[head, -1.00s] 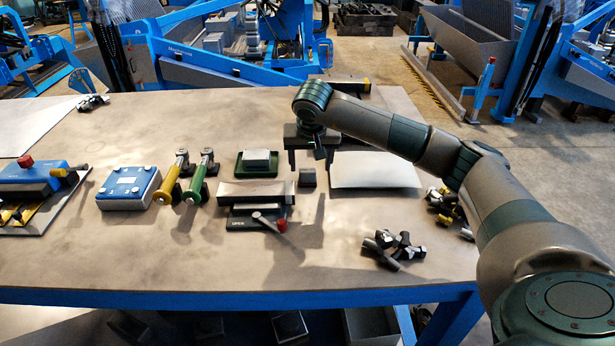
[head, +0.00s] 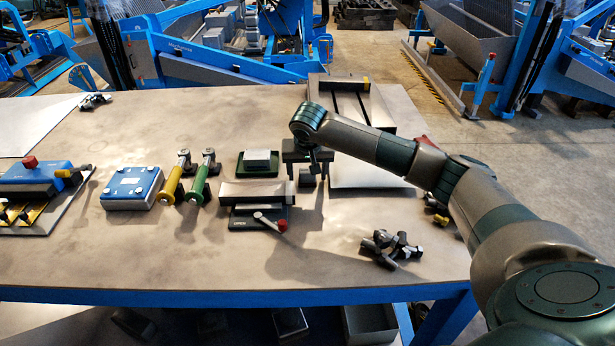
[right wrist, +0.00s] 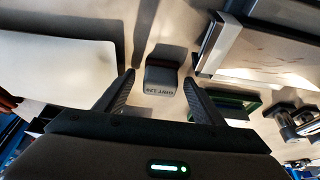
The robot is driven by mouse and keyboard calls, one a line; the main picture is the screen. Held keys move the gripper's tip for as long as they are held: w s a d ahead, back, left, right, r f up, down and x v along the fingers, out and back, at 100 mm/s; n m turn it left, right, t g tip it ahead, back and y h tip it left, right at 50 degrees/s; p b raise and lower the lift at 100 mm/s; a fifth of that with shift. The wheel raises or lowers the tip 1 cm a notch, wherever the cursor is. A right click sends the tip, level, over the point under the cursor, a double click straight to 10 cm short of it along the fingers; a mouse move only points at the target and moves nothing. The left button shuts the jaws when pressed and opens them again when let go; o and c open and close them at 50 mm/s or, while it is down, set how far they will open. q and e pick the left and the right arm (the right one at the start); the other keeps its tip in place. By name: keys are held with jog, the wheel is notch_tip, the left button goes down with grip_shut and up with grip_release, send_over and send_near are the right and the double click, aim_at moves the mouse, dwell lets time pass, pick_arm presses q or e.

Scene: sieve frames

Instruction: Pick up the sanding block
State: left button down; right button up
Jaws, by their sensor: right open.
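The sanding block (head: 306,180) is a small dark grey block on the table, right of the long grey plate fixture. In the right wrist view, it shows lettering on its face (right wrist: 160,80) and lies between and just beyond the two fingertips. My right gripper (head: 307,172) is open and empty, fingers pointing down around the block's position; it shows in the right wrist view (right wrist: 158,84) with a gap on both sides of the block. I cannot tell whether the fingertips touch the table. My left gripper is not in view.
Left of the block stand a grey-topped fixture (head: 256,189) with a red-tipped lever and a green tray (head: 248,168). A pale sheet (head: 372,176) lies to the right. Loose dark metal pieces (head: 391,247) lie in front. A framed rack (head: 350,103) stands behind.

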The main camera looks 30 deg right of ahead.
aim_at(307, 170)
jog(key=c, duration=1.2)
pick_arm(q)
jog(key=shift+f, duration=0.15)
pick_arm(e)
jog(key=shift+r, duration=0.2)
